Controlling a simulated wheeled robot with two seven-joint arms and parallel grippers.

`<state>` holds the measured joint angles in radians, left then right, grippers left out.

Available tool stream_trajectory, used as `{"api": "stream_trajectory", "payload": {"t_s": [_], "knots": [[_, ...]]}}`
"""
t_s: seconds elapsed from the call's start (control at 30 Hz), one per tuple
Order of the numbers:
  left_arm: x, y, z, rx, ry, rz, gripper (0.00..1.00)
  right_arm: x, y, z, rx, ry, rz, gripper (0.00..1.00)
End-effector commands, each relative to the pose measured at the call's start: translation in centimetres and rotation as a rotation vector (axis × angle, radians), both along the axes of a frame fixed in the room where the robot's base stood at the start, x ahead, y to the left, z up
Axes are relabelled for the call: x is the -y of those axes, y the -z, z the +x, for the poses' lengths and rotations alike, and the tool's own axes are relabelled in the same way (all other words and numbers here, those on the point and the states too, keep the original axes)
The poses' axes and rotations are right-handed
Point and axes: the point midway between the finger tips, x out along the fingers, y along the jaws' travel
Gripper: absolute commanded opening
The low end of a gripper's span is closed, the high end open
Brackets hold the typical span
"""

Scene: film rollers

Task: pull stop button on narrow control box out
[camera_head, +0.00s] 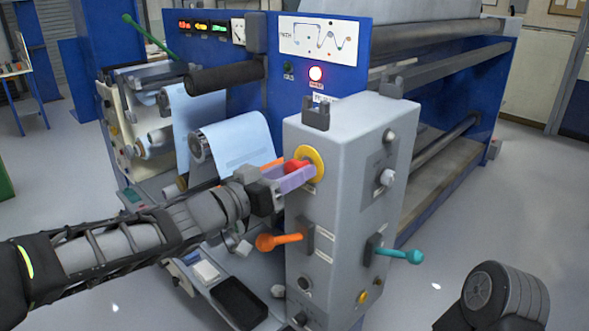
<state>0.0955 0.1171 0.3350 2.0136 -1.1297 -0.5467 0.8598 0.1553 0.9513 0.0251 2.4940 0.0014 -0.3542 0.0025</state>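The narrow control box (340,215) is a tall grey box standing in front of the blue machine. Its red stop button (296,166) sits on a yellow disc (317,157) high on the box's left face. My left gripper (303,177) reaches in from the left at the button. A lavender finger lies in front of the button's lower part, and an orange finger shows behind and to its left. The button shows between the fingers, partly hidden. I cannot tell whether they press on it. My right gripper is out of view; only a dark part of mine shows at lower right.
An orange lever (279,241) sticks out left of the box below my gripper, and a teal lever (400,255) sticks out right. A paper roll (235,146) is behind my wrist. A black tray (239,302) lies below.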

Motion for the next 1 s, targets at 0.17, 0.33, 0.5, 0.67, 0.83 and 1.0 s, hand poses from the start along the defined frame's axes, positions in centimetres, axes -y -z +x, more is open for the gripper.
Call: {"api": "stream_trajectory", "payload": {"t_s": [0.17, 0.33, 0.5, 0.67, 0.83, 1.0], "knots": [[-0.1, 0.1, 0.0, 0.0, -0.001, 0.002, 0.56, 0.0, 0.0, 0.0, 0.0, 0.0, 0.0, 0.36], [0.0, 0.0, 0.0, -0.001, -0.001, 0.001, 0.64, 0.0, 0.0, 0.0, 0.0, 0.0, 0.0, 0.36], [0.0, 0.0, 0.0, 0.0, -0.001, 0.0, 0.64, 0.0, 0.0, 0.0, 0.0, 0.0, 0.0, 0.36], [-0.7, 0.1, -0.5, 0.001, -0.003, 0.002, 0.64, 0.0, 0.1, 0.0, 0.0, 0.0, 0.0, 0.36], [-2.3, 0.0, -2.2, 0.002, -0.003, 0.002, 0.64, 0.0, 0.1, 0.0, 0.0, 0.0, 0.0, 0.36], [-4.3, 0.0, -4.2, 0.001, -0.004, 0.001, 0.64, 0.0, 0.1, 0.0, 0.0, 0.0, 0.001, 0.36]]}}
